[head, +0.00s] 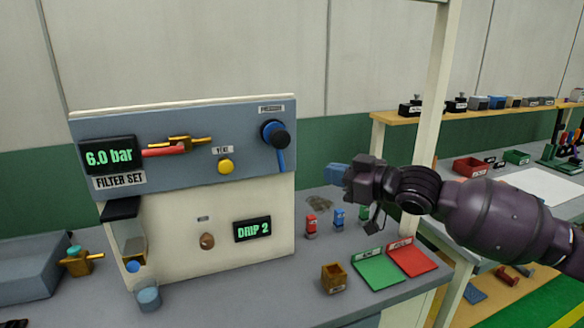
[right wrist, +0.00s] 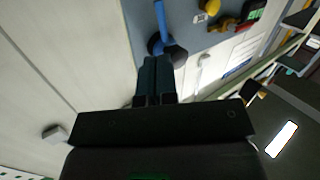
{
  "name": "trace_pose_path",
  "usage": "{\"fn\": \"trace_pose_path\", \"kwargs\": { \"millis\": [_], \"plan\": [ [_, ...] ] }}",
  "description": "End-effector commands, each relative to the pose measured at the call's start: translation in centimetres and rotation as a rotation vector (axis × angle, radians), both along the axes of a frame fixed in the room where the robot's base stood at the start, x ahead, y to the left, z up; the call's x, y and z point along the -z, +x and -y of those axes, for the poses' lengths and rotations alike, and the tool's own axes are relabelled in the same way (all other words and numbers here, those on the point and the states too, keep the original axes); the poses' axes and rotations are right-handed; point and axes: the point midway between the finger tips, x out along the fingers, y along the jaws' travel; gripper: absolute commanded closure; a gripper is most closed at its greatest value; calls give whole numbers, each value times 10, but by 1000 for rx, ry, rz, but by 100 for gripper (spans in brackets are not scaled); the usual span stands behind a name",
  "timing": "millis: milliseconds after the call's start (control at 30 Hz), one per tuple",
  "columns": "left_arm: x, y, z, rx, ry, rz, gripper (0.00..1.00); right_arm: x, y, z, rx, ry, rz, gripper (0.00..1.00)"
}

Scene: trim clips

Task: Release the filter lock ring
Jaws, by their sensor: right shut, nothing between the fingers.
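The filter set panel (head: 190,148) stands on the bench. On its right end is a round black and blue knob (head: 275,136) with a blue lever pointing down; its label is too small to read. The knob (right wrist: 168,48) and its lever also show just beyond my fingertips in the right wrist view. A clear bowl (head: 131,240) hangs at the panel's lower left. I cannot tell which part is the lock ring. My right gripper (head: 337,174) is shut and empty, to the right of the panel and apart from the knob; its fingers (right wrist: 156,78) are together. My left gripper is out of view.
The panel carries a red-handled valve (head: 165,150), a yellow button (head: 226,166) and a "DRIP 2" display (head: 252,229). Small red and blue bottles (head: 311,225) stand below my right gripper, near a green tray (head: 377,270) and a red tray (head: 411,258). A white post (head: 436,90) rises behind my arm.

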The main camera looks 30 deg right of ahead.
Motion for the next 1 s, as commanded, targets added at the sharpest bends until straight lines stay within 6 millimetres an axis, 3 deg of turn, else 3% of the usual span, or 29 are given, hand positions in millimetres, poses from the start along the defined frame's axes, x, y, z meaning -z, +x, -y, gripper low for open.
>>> {"fn": "trace_pose_path", "kwargs": {
  "millis": [1000],
  "plan": [
    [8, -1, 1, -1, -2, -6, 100, 9, 95, -35, 0, 0, 1, 100]
  ]
}}
